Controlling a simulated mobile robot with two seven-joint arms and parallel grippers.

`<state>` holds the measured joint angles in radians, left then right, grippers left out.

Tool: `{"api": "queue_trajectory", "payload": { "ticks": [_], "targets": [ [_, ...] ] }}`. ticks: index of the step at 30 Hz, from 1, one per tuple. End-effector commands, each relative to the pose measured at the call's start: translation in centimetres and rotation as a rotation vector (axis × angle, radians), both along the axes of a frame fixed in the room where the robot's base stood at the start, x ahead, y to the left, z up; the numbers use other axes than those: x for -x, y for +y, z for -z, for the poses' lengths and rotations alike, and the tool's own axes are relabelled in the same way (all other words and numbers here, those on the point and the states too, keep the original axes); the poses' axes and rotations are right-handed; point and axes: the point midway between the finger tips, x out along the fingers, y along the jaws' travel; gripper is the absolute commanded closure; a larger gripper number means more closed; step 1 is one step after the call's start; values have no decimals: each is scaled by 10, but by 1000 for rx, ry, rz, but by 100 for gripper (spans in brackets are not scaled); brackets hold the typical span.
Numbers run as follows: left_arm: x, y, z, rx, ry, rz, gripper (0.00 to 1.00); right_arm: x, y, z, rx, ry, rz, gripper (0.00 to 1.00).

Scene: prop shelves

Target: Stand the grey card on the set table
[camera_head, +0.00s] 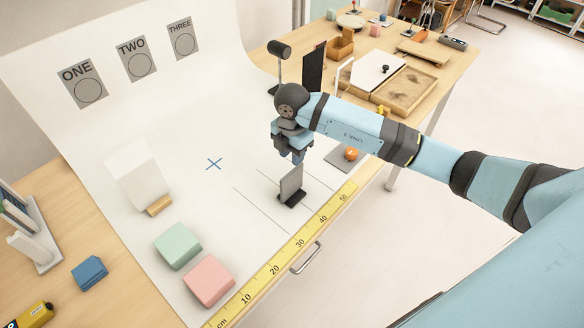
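The grey card (291,183) stands nearly upright in a small black base (292,198) on the white sheet covering the set table (215,215). It is near the table's front edge, by the yellow ruler. My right gripper (297,158) points down just above the card's top edge. I cannot tell whether its fingers touch the card or how far apart they are. My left gripper is not in view.
A white card (138,182) on a wooden foot stands left of a blue cross (214,164). Green (177,245) and pink (208,281) blocks sit front left. A yellow ruler (290,248) runs along the front edge. An orange ball (351,154) lies right of my gripper.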

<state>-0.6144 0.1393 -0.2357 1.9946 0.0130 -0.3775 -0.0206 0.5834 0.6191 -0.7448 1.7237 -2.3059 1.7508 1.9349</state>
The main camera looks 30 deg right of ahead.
Motion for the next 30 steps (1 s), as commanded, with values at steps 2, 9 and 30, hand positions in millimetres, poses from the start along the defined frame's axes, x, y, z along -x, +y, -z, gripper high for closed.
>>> {"api": "queue_trajectory", "payload": {
  "ticks": [2,9,30],
  "targets": [
    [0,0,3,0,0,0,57,-1,-1,-12,1,-3,0,66],
    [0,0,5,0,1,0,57,5,10,-24,-49,10,-32,66],
    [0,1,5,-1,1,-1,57,111,184,-37,-1728,-598,264,66]
  ]
}}
